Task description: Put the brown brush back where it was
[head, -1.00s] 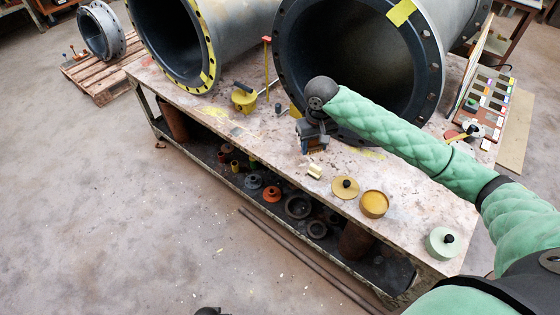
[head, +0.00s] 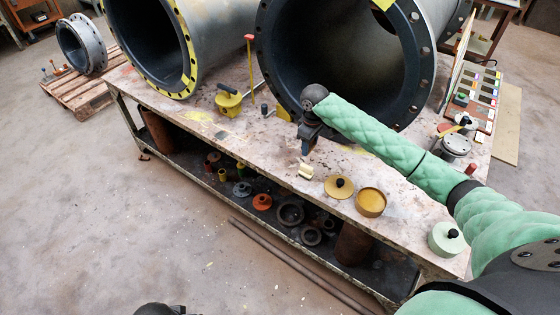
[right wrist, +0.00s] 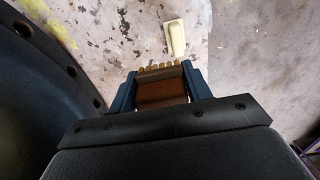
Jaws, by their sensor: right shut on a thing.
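My right gripper (head: 307,146) hangs over the workbench, in front of the large right pipe's mouth. In the right wrist view, its two blue fingers (right wrist: 165,88) are shut on the brown brush (right wrist: 163,92), with tan bristle tufts at its far edge. In the head view the gripper hides the brush. A small cream block (head: 305,171) lies on the bench near the gripper; it also shows in the right wrist view (right wrist: 176,38), just beyond the bristles. I cannot tell whether the brush touches the bench.
The workbench (head: 232,140) carries the yellow-rimmed pipe (head: 190,62) and the larger dark-lined right pipe (head: 412,95). A yellow disc (head: 339,187), an ochre tin (head: 371,202) and a pale green tin (head: 446,238) stand towards its right end. A yellow tool (head: 229,101) stands left.

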